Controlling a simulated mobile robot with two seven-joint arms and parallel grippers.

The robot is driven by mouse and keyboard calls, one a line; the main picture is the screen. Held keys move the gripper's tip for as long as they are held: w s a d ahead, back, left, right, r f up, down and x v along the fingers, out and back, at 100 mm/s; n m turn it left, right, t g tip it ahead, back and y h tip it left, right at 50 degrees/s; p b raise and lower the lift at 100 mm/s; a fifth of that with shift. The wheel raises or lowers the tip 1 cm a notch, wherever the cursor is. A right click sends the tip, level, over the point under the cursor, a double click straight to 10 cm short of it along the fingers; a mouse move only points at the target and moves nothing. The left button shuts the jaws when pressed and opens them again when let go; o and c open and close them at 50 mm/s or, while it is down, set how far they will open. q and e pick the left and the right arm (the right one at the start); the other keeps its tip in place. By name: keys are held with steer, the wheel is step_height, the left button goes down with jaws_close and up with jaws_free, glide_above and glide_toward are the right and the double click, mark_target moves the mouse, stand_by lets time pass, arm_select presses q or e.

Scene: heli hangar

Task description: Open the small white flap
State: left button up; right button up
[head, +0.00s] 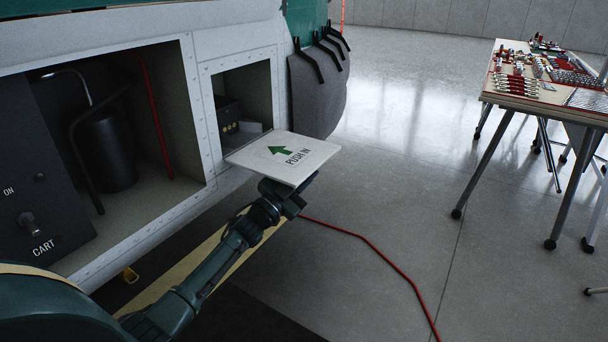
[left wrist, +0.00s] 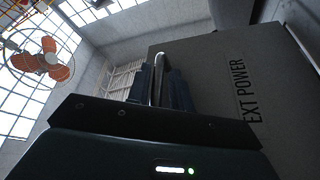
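The small white flap (head: 285,157) stands open, swung down to about level in front of a small square opening in the white body panel. Its upper face shows a green arrow and "PUSH IN". In the left wrist view its grey outer face (left wrist: 215,75) reads "EXT POWER". My left gripper (head: 303,184) is under the flap's outer edge, mostly hidden by it in the head view. In the left wrist view its dark fingers (left wrist: 160,88) sit closely on both sides of a curved metal handle (left wrist: 158,68) at the flap. My right gripper is in neither view.
Inside the small opening is a dark box (head: 228,115). A larger open bay (head: 140,195) with a black cylinder is to the left. A red cable (head: 385,262) lies on the floor. A table with tools (head: 520,97) stands at the right, with clear floor between.

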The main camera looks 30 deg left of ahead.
arm_select(q)
steer(key=shift+o, duration=0.9)
steer(key=shift+s+f, duration=0.1)
steer(key=shift+s, duration=0.05)
steer(key=p+v, duration=0.1)
steer(key=v, duration=1.2)
steer(key=shift+d, duration=0.1)
